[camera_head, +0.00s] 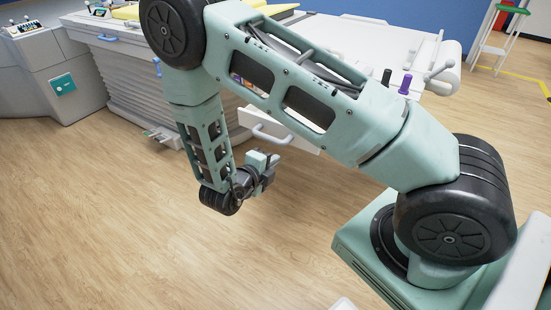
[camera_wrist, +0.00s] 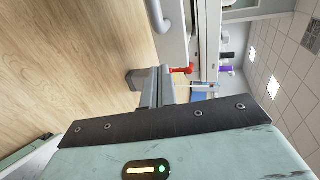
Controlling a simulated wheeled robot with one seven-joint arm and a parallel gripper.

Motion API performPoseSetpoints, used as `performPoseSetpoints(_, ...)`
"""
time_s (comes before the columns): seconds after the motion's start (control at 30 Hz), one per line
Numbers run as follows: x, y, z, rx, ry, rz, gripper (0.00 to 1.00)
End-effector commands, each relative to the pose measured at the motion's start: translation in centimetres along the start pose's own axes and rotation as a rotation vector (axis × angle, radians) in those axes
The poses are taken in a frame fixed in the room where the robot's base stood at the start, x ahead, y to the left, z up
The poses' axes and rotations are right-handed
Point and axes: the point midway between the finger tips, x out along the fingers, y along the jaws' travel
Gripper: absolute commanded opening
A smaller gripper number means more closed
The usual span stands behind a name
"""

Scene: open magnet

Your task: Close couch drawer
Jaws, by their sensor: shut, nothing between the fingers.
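The couch (camera_head: 330,35) is a large white and grey unit at the top of the head view. Its white drawer (camera_head: 290,135) stands pulled out, with a light handle (camera_head: 268,136) on its front. My arm hides part of the drawer. My gripper (camera_head: 270,163) is shut and empty, low in front of the drawer front. In the wrist view, which is turned sideways, the drawer front (camera_wrist: 176,45) and its handle (camera_wrist: 160,16) are near the top middle. The shut fingers (camera_wrist: 148,84) are beside the drawer front; I cannot tell whether they touch it.
A red item (camera_wrist: 182,70) shows by the drawer's edge in the wrist view. Purple and black knobs (camera_head: 405,83) stand on the couch's right part. A grey cabinet (camera_head: 45,75) with a teal panel is at the left. The wooden floor (camera_head: 110,220) at the lower left is clear.

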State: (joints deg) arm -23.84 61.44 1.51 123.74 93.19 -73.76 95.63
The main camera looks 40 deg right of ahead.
Motion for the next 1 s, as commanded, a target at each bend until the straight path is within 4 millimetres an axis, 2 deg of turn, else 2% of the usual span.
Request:
performPoseSetpoints(0.4,8.2,-0.1,-0.1,-0.002,0.002,0.003,0.00)
performPoseSetpoints(0.6,11.2,-0.9,0.0,-0.002,0.000,0.004,0.00)
performPoseSetpoints(0.8,12.4,-1.2,0.1,-0.003,-0.002,0.004,0.00)
performPoseSetpoints(1.0,12.6,-1.2,0.1,-0.003,-0.002,0.004,0.00)
